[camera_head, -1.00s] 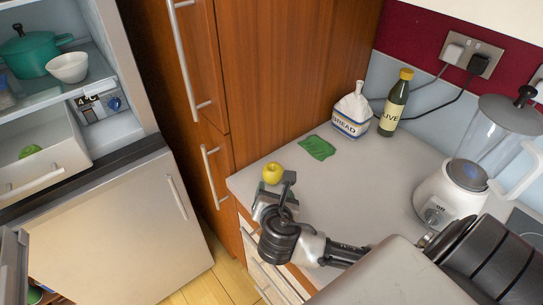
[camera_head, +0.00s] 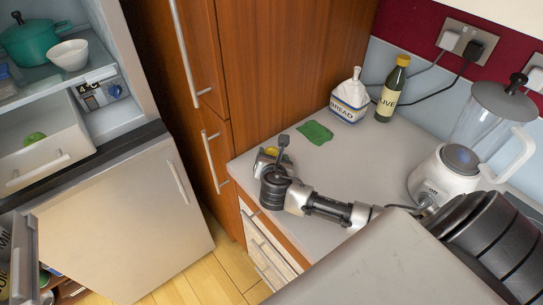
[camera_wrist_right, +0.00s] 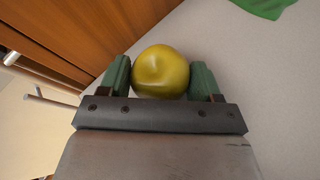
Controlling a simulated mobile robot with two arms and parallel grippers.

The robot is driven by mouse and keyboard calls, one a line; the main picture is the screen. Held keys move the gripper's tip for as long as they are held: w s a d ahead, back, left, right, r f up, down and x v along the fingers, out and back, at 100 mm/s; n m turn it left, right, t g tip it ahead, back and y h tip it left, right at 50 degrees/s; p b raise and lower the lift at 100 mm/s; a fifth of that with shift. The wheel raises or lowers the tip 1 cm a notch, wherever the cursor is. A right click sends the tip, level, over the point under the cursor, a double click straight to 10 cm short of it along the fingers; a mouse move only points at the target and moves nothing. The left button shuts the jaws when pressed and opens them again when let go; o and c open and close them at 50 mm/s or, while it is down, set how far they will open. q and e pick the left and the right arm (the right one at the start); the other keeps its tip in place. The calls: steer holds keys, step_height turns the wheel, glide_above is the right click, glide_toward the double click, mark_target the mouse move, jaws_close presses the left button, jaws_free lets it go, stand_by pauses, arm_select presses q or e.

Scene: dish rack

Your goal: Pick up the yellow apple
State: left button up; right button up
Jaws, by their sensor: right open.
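The yellow apple (camera_wrist_right: 161,72) sits on the grey countertop (camera_wrist_right: 225,60) near its corner. In the right wrist view it lies between the two green finger pads of my right gripper (camera_wrist_right: 160,82). The gripper is open around the apple, with a pad close on each side; whether either pad touches it I cannot tell. In the head view my right gripper (camera_head: 270,156) is low over the counter corner, and only a bit of the apple (camera_head: 271,151) shows behind it. My left gripper is not in view.
A green cloth (camera_head: 315,132) lies just beyond the gripper. A bread bag (camera_head: 349,97), an olive oil bottle (camera_head: 392,90) and a blender (camera_head: 447,172) stand farther back and right. A tall wooden cabinet (camera_head: 285,60) borders the counter. The open fridge (camera_head: 110,220) is at the left.

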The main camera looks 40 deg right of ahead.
steer(key=shift+c, duration=0.3)
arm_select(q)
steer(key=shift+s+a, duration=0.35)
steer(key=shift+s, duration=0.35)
arm_select(e)
steer(key=c, duration=0.5)
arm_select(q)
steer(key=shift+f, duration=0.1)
arm_select(e)
steer(key=shift+r, duration=0.15)
steer(key=shift+c, duration=0.3)
